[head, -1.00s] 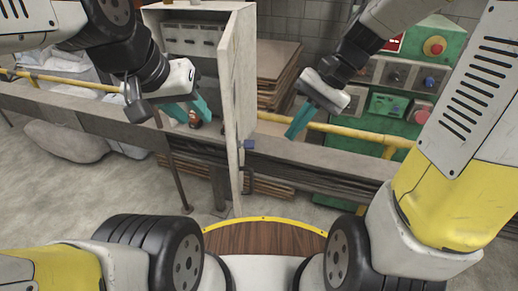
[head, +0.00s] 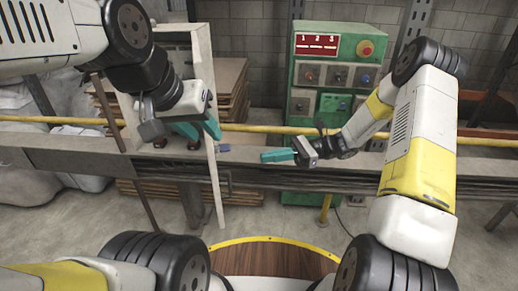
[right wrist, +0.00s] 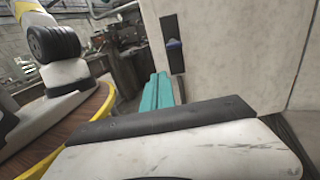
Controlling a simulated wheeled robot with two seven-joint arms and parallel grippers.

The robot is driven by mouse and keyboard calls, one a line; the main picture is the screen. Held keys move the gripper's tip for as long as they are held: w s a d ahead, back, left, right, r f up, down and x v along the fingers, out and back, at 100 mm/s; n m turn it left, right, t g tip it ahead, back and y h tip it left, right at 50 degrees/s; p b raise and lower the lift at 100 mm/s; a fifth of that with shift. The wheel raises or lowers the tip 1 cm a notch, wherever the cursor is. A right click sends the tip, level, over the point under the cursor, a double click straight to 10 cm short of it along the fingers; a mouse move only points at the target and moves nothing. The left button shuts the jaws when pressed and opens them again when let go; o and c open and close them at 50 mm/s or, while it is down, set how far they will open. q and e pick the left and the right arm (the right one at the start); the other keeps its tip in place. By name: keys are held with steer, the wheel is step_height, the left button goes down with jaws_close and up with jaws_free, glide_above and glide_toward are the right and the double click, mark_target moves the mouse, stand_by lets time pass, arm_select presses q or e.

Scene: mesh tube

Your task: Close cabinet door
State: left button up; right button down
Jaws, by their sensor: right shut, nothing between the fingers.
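The pale grey cabinet (head: 176,27) stands on the bench in the left half of the head view. Its door (head: 206,90) is open and swings out towards me, seen almost edge-on. A small dark handle with a bluish part (head: 223,148) sits on the door's right face; the handle also shows in the right wrist view (right wrist: 174,45). My right gripper (head: 278,156) is shut and empty, to the right of the door, its teal fingers pointing left at it with a gap. My left gripper (head: 198,130) is open at the cabinet's front, left of the door, partly hiding the interior.
A green control box (head: 328,75) stands behind the bench to the right. A yellow rail (head: 262,129) runs along the bench (head: 345,180). Stacked boards (head: 232,82) lie behind the door. The bench right of the door is mostly clear.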

steer(key=x, duration=1.2)
steer(key=shift+a, duration=0.3)
steer(key=shift+s, duration=0.15)
